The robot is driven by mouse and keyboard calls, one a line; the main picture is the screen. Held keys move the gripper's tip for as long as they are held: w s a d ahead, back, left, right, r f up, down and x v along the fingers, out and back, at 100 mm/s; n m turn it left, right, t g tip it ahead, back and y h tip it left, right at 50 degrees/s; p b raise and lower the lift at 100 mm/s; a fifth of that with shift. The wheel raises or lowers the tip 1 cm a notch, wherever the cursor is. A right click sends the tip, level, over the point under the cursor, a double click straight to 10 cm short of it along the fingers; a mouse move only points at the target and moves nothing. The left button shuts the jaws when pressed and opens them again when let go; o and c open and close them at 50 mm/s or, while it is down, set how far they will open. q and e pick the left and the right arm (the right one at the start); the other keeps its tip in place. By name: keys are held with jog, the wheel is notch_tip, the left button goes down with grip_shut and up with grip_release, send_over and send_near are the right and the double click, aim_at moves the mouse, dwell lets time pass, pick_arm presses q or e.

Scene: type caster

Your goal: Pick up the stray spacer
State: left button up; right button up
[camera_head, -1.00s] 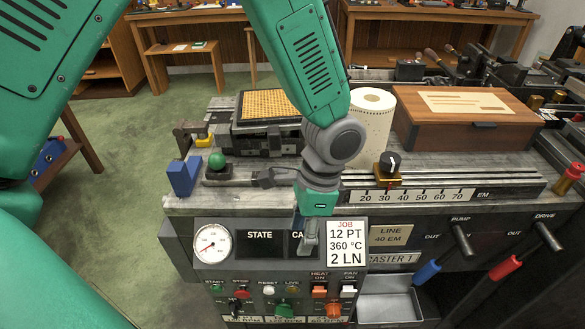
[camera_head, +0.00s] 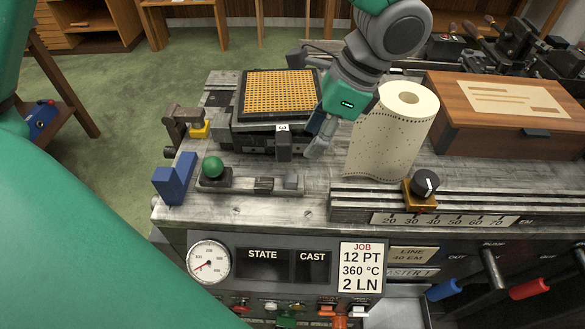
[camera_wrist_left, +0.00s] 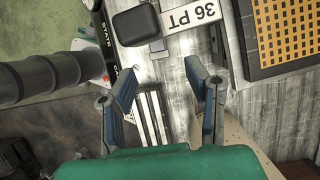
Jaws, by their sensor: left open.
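My left gripper (camera_head: 318,136) hangs pointing down over the machine bed, between the orange-gridded case and the paper roll. In the wrist view its two blue-padded fingers (camera_wrist_left: 166,85) are apart with nothing held between them. No piece is clearly marked as the stray spacer. A small grey block (camera_head: 291,181) sits at the right end of the green-knobbed slide, in front of the gripper; I cannot tell whether it is the spacer. My right gripper is not in view.
The orange-gridded case (camera_head: 280,92) stands behind left, with a dark block (camera_head: 284,146) at its front. The perforated paper roll (camera_head: 394,130) stands close right of the gripper. A green knob (camera_head: 213,166), blue bracket (camera_head: 175,179) and scale rail (camera_head: 450,206) are nearby. A wooden box (camera_head: 500,110) lies right.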

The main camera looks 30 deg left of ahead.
pick_arm(q)
send_over(294, 179)
jog(key=w+d, duration=0.1)
notch_tip(294, 179, down, 5)
jog(key=shift+w+r, duration=0.1)
jog(key=shift+d+f, duration=0.25)
jog(key=shift+f, duration=0.3)
jog(key=shift+f+b, duration=0.3)
jog(key=x, duration=0.4)
jog(key=shift+a+f, duration=0.25)
jog(key=shift+a, duration=0.1)
jog(key=shift+a+f, duration=0.15)
jog(key=shift+a, duration=0.05)
jog(key=shift+d, duration=0.45)
grip_shut()
